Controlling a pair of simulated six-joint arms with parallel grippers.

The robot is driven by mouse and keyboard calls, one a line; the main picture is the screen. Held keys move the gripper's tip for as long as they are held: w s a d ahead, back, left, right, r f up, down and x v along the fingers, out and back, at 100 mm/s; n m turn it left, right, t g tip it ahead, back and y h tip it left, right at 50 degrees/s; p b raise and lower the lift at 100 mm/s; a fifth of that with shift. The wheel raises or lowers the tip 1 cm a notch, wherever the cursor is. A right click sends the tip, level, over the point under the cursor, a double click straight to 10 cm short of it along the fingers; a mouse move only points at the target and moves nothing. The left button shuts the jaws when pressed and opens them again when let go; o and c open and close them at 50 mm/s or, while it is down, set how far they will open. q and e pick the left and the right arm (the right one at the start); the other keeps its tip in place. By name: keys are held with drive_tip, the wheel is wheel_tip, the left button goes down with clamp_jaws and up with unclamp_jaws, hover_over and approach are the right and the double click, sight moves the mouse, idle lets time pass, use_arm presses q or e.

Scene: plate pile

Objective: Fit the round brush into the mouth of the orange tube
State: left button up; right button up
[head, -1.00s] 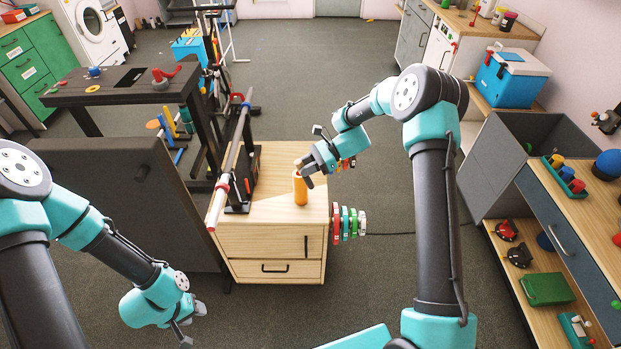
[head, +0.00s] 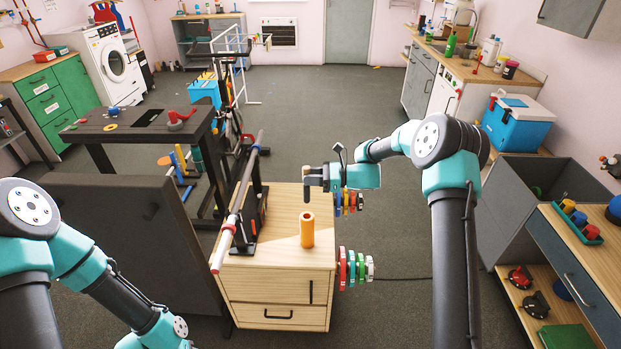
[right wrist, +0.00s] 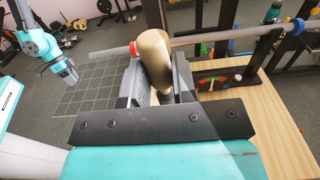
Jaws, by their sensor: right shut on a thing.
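The orange tube (head: 307,230) stands upright on the wooden cabinet top, its round dark mouth facing up. My right gripper (head: 309,178) is above the tube, apart from it. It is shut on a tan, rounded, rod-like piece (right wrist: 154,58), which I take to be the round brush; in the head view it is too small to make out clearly. The tube does not show in the right wrist view. My left arm is at the lower left of the head view with its gripper cut off; a teal arm's gripper (right wrist: 66,75) shows small in the right wrist view.
The wooden cabinet (head: 275,287) has a rail with a red-and-white end (head: 222,248) standing left of the tube. Coloured discs (head: 353,267) stick out from its right side. A dark panel (head: 120,225) stands to the left. Open floor lies behind the cabinet.

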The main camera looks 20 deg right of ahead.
drive_tip(key=shift+f, duration=2.9)
wheel_tip(320, 180, down, 10)
idle(4.2)
drive_tip(key=o, duration=1)
